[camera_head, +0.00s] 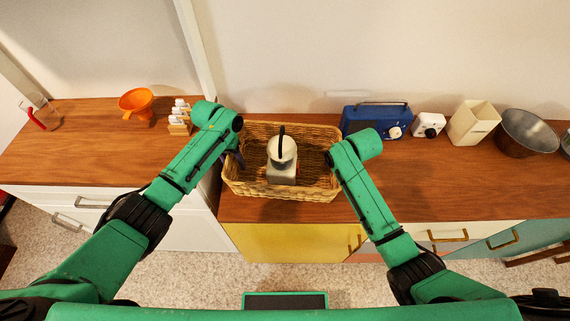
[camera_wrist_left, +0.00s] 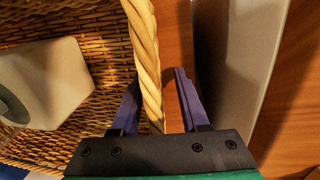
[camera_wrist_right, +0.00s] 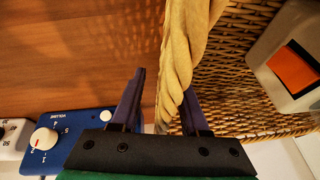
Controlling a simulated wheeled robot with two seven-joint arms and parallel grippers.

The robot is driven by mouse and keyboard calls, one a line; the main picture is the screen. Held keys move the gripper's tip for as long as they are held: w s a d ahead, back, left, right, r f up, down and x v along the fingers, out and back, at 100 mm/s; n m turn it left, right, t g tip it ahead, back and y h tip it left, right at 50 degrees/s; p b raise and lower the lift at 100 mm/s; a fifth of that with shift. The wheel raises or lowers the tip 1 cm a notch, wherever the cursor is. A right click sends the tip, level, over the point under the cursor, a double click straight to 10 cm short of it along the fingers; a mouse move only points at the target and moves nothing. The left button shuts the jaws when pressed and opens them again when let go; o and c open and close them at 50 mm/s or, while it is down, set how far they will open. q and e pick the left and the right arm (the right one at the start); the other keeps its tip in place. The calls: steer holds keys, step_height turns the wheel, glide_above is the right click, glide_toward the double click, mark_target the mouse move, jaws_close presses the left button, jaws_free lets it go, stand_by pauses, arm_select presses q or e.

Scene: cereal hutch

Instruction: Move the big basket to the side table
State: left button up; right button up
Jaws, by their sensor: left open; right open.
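The big wicker basket (camera_head: 240,185) stands on the wooden counter between my two arms, with a white and grey appliance with a black handle (camera_head: 282,155) inside it. My left gripper (camera_head: 236,155) is at the basket's left end. In the left wrist view the open fingers of the left gripper (camera_wrist_left: 158,100) stand on either side of the basket's braided rim (camera_wrist_left: 146,60). My right gripper is at the right end, largely hidden by its arm in the head view. In the right wrist view the open fingers of the right gripper (camera_wrist_right: 162,98) straddle the rim (camera_wrist_right: 180,50).
A blue radio (camera_head: 372,118), a white timer (camera_head: 429,124), a cream container (camera_head: 474,122) and a metal bowl (camera_head: 527,132) stand right of the basket.

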arm_select(q)
steer(key=shift+f, duration=0.25)
arm_select(e)
steer(key=shift+w+f, duration=0.15)
steer(key=shift+f, duration=0.15)
arm_select(q)
steer(key=shift+s, duration=0.1)
arm_select(e)
steer(key=shift+r, duration=0.1)
arm_select(q)
jaws_close()
arm_select(e)
jaws_close()
stand_by(0.5)
arm_select(q)
steer(key=shift+r, duration=0.15)
